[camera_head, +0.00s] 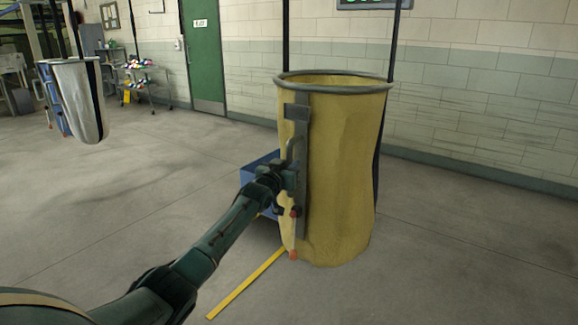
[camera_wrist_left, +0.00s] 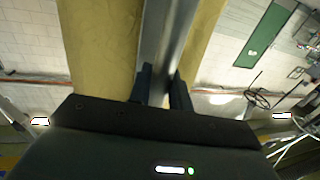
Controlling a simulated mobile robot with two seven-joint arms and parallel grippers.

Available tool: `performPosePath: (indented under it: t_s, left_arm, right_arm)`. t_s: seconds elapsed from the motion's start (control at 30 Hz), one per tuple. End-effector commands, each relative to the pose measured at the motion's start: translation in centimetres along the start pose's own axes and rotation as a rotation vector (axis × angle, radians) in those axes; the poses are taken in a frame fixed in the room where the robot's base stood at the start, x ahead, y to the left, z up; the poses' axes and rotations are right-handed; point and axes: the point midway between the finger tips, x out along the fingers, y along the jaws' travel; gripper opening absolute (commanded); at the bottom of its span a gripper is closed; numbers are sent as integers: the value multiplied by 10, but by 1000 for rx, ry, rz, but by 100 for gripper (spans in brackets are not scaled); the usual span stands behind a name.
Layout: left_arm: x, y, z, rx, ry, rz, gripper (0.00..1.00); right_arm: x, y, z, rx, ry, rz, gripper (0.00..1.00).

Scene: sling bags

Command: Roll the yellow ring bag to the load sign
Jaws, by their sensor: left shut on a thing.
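The yellow ring bag (camera_head: 345,165) hangs upright right of centre in the head view, with a grey metal ring (camera_head: 335,82) around its open top and dark straps rising from it. A grey upright bar (camera_head: 302,150) with a curved handle runs down its near left side. My left gripper (camera_head: 291,181) is at this bar. In the left wrist view its fingers (camera_wrist_left: 162,88) are shut on the grey bar, with yellow cloth on both sides. A dark sign with green lit letters (camera_head: 372,3) is cut off at the top; I cannot read it. My right gripper is not in view.
A blue box (camera_head: 258,172) is behind the bag's left side, and a yellow strip (camera_head: 245,285) lies on the floor. A white and blue bag (camera_head: 78,100) hangs at the left. A cart (camera_head: 142,82) stands by the green door (camera_head: 203,55). Floor at left is open.

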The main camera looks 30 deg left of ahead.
Motion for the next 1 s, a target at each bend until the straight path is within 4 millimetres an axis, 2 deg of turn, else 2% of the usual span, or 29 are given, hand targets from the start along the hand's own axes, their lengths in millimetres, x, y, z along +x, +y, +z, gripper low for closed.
performPosePath:
  t_s: [0.6,0.63,0.87,1.0]
  left_arm:
    - [0,0,-1,-1,3,0,0]
    - [0,0,-1,-1,3,0,20]
    - [0,0,0,0,1,0,39]
    - [0,0,0,0,1,0,39]
  right_arm:
    - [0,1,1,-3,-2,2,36]
    - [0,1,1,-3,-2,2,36]
    - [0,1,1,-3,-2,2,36]
    - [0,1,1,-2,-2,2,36]
